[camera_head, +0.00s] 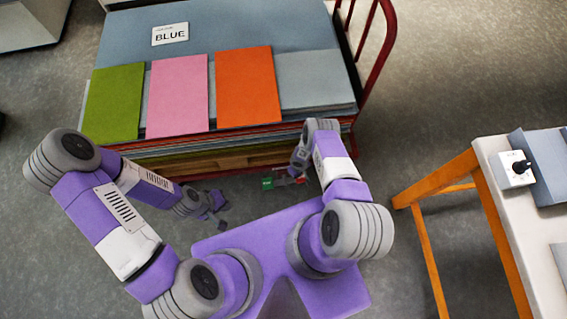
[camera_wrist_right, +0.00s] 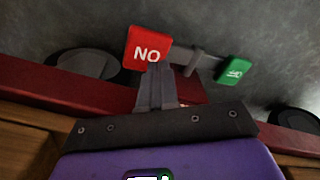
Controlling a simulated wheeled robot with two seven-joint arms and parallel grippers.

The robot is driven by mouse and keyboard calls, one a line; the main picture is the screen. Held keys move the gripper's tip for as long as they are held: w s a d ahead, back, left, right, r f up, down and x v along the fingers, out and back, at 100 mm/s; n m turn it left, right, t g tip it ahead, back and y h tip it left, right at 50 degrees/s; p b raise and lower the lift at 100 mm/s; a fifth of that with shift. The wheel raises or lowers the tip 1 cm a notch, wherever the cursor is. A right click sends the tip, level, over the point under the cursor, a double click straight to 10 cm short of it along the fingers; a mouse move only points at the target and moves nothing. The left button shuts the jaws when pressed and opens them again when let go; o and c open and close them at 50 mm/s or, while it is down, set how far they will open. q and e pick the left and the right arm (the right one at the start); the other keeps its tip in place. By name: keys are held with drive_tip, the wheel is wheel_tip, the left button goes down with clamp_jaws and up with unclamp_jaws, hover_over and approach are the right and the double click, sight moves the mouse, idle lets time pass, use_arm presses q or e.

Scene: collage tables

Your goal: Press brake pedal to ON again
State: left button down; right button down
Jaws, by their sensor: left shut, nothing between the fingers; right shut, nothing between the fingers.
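The brake pedal has two ends on a grey bar low at the cart. The red end (camera_wrist_right: 148,47) reads NO as seen in the right wrist view, which is ON upside down. The green end (camera_wrist_right: 234,71) is at its right, its marking hard to read. My right gripper (camera_wrist_right: 158,72) is shut and empty, its tips right at the lower edge of the red end; I cannot tell whether they touch. In the head view the green end (camera_head: 267,183) shows beside my right arm. My left gripper (camera_head: 220,212) is shut and empty, low in front of the cart.
The cart's red frame (camera_head: 378,62) and wheels (camera_wrist_right: 85,63) stand close to my right gripper. The cart (camera_head: 210,167) carries stacked coloured sheets and a BLUE label (camera_head: 170,34). A table with orange legs (camera_head: 430,250) stands at right; floor between is clear.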

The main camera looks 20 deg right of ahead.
drive_tip(key=shift+r+p, duration=1.4)
drive_tip(key=shift+r, duration=0.45)
drive_tip(key=s+a+r+m+y+p, duration=0.1)
drive_tip(key=s+a+r+m, duration=0.1)
drive_tip(key=r, duration=0.9)
drive_tip(key=s+a+r+m+y+p, duration=0.1)
drive_tip(key=s+a+r, duration=0.4)
drive_tip(key=r, duration=0.6)
drive_tip(key=s+a+r+m+y+p, duration=0.1)
drive_tip(key=s+a+r+m+y, duration=0.1)
drive_tip(key=a+r, duration=0.4)
wheel_tip(320, 180, up, 6)
drive_tip(key=shift+s+f+m+t, duration=0.1)
drive_tip(key=shift+s+m+t, duration=0.3)
drive_tip(key=shift+s, duration=0.5)
drive_tip(key=w+d+f+h+b, duration=0.1)
drive_tip(key=d+f, duration=0.3)
drive_tip(key=f, duration=0.4)
drive_tip(key=w+d+f+t+h, duration=0.1)
drive_tip(key=w+d+f+h, duration=0.2)
drive_tip(key=f, duration=0.6)
drive_tip(key=w+d+f+t+h+b, duration=0.1)
drive_tip(key=w+d+f, duration=0.2)
drive_tip(key=f, duration=0.6)
drive_tip(key=shift+d+h+b, duration=0.3)
drive_tip(key=shift+d+h, duration=0.1)
drive_tip(key=shift+d, duration=0.8)
